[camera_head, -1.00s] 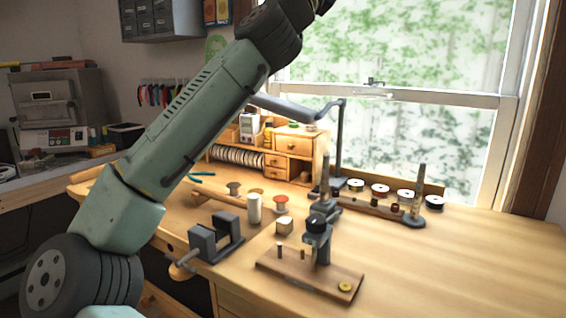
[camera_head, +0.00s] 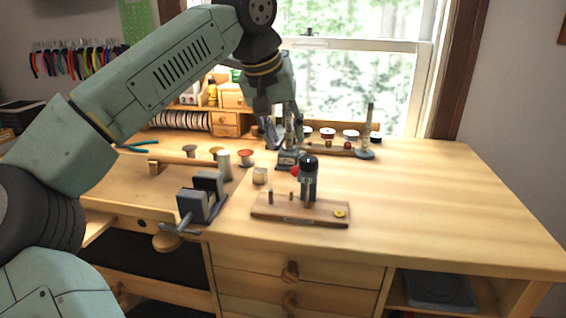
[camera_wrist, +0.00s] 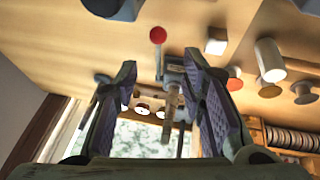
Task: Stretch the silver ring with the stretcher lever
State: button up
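The ring stretcher (camera_head: 288,158) stands on the bench behind the wooden board, with a tapered upright post. Its lever ends in a red knob (camera_head: 295,170). In the wrist view the red knob (camera_wrist: 158,35) sits on a thin rod beside the stretcher's post (camera_wrist: 171,105). My gripper (camera_head: 284,137) hangs by the post, partly covering it in the head view. In the wrist view my gripper (camera_wrist: 158,68) is open and empty, with the knob and post showing between and beyond its fingers. I cannot make out the silver ring.
A wooden board (camera_head: 275,209) with a black-topped press (camera_head: 308,178) stands in front of the stretcher. A grey vise (camera_head: 202,198) and a white cylinder (camera_head: 224,164) are left. A second post (camera_head: 369,130) stands back right. The right bench top is clear.

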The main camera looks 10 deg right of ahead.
jog(key=p+x, duration=0.1)
jog(key=x, duration=0.9)
jog(key=shift+d+f, duration=0.2)
jog(key=shift+d, duration=0.05)
jog(key=shift+c, duration=0.6)
grip_shut()
